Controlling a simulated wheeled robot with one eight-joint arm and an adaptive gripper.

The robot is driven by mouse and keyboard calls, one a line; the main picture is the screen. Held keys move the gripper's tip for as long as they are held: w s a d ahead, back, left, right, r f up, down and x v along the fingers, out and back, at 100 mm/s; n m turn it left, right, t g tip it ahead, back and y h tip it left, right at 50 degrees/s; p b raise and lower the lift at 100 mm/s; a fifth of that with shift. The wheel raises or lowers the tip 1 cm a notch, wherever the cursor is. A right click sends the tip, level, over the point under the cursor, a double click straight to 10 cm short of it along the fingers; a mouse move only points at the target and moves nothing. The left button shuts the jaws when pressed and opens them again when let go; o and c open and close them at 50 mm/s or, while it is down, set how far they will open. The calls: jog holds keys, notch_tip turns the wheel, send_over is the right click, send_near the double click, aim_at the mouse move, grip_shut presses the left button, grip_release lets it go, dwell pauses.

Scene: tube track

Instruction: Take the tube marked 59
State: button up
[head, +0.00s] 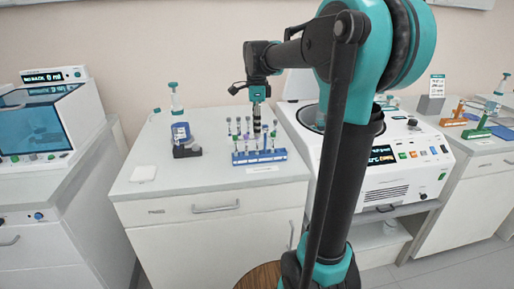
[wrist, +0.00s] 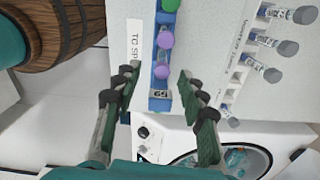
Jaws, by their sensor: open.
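A small label reading 59 (wrist: 158,94) shows in the wrist view just below a purple-capped tube (wrist: 161,72); it seems to belong to that tube, at the near end of a blue rack (wrist: 153,103). My gripper (wrist: 156,84) is open and empty, with one finger on each side of this tube and apart from it. Another purple cap and a green cap stand further along the row. In the head view my gripper (head: 257,96) hangs above the blue rack (head: 262,156), over its several tubes. The 59 cannot be read there.
A white rack (wrist: 232,88) with several grey-capped tubes lies to the right in the wrist view. A white machine (head: 375,165) stands right of the counter. A blue device (head: 181,133) and white pad (head: 143,174) sit left of the rack; the counter front there is clear.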

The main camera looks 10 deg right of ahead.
aim_at(257, 143)
jog(key=shift+w+f, duration=0.2)
jog(key=shift+f, duration=3.5)
grip_shut()
